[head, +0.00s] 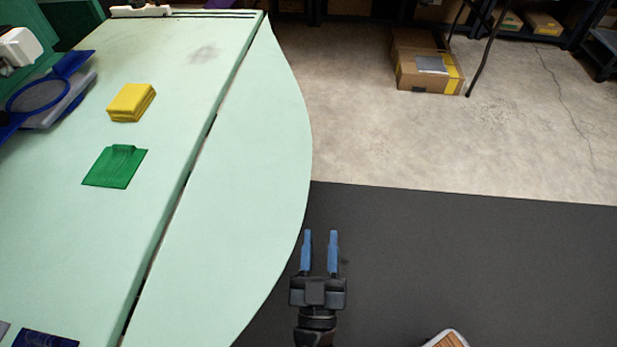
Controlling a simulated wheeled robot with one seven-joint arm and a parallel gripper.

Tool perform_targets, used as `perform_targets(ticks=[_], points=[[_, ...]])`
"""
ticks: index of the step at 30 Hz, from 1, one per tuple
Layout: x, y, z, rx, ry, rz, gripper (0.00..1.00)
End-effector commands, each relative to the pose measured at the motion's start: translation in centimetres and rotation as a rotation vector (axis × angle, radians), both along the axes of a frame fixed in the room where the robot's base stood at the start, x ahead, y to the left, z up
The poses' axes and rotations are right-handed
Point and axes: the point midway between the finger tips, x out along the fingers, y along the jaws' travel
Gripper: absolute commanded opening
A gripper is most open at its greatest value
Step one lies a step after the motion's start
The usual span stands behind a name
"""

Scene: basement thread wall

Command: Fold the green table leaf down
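The pale green table leaf (243,190) runs along the right side of the pale green table top (190,95). It has a curved outer edge, and a dark hinge gap separates it from the table top. The leaf looks raised, about level with the top. My gripper (320,237) is just right of the leaf's curved edge, toward the near end. Its two blue fingers point away from me, apart, with nothing between them. I cannot tell its height relative to the leaf.
On the table top lie a yellow folded cloth (131,102), a green cloth (115,166) and blue items (45,95). A dark mat (450,255) covers the near floor. A cardboard box (425,67) stands at the back. The floor right of the leaf is mostly clear.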

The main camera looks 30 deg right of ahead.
Motion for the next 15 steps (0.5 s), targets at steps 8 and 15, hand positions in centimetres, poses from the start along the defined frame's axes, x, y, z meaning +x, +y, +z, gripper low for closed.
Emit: perform_targets(ticks=[8,15], points=[[-2.0,1.3,-0.9,-0.001,0.002,0.001,0.38],[-5.0,3.2,-2.1,-0.002,0.001,-0.001,0.38]])
